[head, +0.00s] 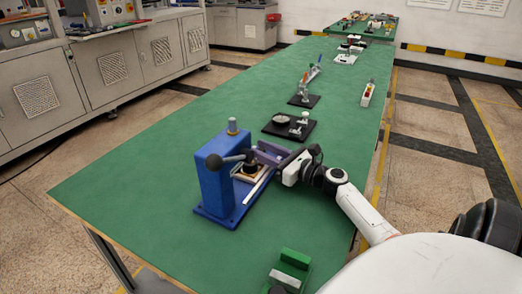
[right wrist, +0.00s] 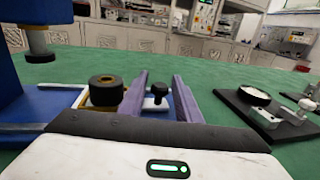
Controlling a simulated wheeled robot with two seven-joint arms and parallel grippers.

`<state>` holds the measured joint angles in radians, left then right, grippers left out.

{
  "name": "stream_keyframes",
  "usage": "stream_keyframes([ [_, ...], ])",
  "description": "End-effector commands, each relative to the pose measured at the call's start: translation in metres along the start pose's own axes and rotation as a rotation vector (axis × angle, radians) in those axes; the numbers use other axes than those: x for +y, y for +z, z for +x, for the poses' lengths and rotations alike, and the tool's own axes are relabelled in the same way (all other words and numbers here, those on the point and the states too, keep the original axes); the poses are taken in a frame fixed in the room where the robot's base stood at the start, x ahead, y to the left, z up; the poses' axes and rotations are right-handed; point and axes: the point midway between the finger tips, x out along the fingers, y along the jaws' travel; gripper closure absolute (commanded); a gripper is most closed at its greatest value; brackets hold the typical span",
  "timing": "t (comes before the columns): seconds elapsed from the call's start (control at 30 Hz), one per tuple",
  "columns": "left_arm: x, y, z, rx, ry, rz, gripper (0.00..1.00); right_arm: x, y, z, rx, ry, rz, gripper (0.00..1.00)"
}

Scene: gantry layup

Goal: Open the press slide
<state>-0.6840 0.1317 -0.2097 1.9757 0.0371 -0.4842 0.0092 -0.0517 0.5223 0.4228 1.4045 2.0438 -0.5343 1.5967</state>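The blue press (head: 213,172) stands on its blue base plate on the green table, with a dark lever and a grey-topped post. Its slide (head: 246,172) shows as a light, wood-coloured piece low beside the press column, with a black part on it. In the right wrist view a black round part with a brass-coloured centre (right wrist: 107,91) sits on the slide. A small black knob (right wrist: 159,94) stands between the purple fingers of my right gripper (right wrist: 160,84), with gaps visible at both sides. The right gripper (head: 268,153) is open beside the press. My left gripper is not in view.
A black plate with a round dial-like fixture (head: 288,126) lies just behind the gripper. More fixtures stand farther along the table. A green and white block fixture (head: 291,268) is at the near edge. The table left of the press is clear.

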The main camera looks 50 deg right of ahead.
Motion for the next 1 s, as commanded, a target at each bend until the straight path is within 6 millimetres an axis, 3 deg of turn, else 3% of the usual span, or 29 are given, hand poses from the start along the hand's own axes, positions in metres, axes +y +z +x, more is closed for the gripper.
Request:
stream_keyframes([
  [0.43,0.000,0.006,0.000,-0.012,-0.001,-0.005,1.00,0.000,-0.001,-0.009,0.001,-0.001,0.001,0.61],
  [0.8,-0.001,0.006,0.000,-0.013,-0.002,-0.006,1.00,0.000,-0.001,-0.078,0.002,-0.002,0.002,0.61],
  [1.0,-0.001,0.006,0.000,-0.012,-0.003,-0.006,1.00,0.000,-0.001,-0.100,0.001,-0.001,0.001,0.61],
])
